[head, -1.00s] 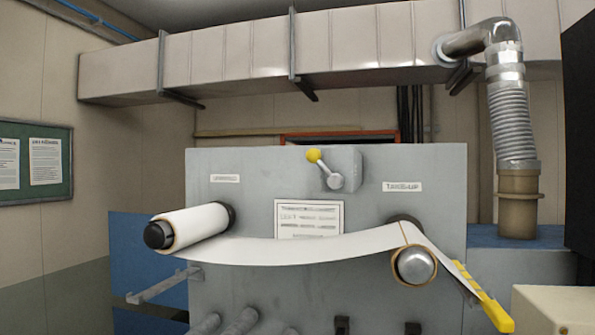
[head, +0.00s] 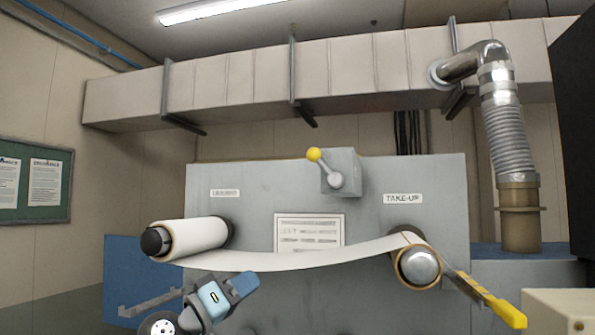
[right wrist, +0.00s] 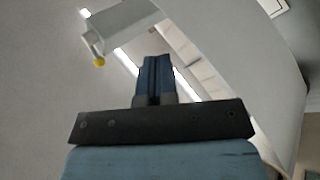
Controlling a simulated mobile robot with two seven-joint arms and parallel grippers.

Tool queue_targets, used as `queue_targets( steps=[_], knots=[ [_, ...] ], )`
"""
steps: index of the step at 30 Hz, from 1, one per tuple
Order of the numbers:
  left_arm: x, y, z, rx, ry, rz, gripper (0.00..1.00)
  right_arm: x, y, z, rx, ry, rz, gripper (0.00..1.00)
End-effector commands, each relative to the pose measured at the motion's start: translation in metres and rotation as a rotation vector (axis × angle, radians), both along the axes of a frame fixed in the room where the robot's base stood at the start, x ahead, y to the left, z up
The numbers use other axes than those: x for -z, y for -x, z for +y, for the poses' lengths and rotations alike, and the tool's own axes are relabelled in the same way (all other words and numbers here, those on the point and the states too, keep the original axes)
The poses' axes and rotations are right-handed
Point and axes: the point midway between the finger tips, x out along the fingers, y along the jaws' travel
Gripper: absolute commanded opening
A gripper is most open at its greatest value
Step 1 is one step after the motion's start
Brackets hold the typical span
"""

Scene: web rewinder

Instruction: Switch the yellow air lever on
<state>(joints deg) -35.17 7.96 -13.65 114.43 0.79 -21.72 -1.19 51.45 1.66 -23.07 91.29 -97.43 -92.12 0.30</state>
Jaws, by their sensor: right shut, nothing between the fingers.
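The yellow air lever (head: 314,155) is a yellow knob on a short metal arm. It points up and left from its pivot on a grey box at the top of the machine panel. It also shows in the right wrist view (right wrist: 99,62), upper left, apart from my fingers. My right gripper (head: 246,283) is at the lower left in the head view, below the web and well below the lever. Its blue fingers are together and empty, and they also show in the right wrist view (right wrist: 156,68). My left gripper is not in view.
A white web (head: 290,259) runs across the panel from the unwind roll (head: 195,236) to the take-up roll (head: 416,266). A yellow-handled arm (head: 497,309) sticks out at the lower right. The space in front of the upper panel is clear.

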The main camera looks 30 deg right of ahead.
Motion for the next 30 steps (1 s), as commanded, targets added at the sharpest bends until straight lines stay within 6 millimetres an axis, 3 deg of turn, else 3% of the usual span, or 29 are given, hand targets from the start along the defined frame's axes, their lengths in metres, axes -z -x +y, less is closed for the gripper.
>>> queue_targets(
  steps=[1, 3, 6, 9, 23, 30],
  knots=[
    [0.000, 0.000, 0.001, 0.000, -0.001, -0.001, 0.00, -0.037, 0.004, 0.009, 0.051, 0.052, -0.058, 0.00],
    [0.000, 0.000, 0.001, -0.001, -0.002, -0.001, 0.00, -0.075, 0.012, 0.019, 0.116, 0.112, -0.124, 0.00],
    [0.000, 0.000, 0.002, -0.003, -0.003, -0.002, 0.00, -0.112, 0.022, 0.032, 0.185, 0.174, -0.190, 0.00],
    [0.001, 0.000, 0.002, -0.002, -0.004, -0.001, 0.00, -0.133, 0.029, 0.039, 0.228, 0.207, -0.227, 0.00],
    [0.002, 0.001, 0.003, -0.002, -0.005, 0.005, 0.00, -0.142, 0.032, 0.040, 0.244, 0.221, -0.242, 0.00],
    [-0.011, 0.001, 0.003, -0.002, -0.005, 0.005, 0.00, -0.162, 0.039, 0.014, 0.245, 0.222, -0.241, 0.00]
  ],
)
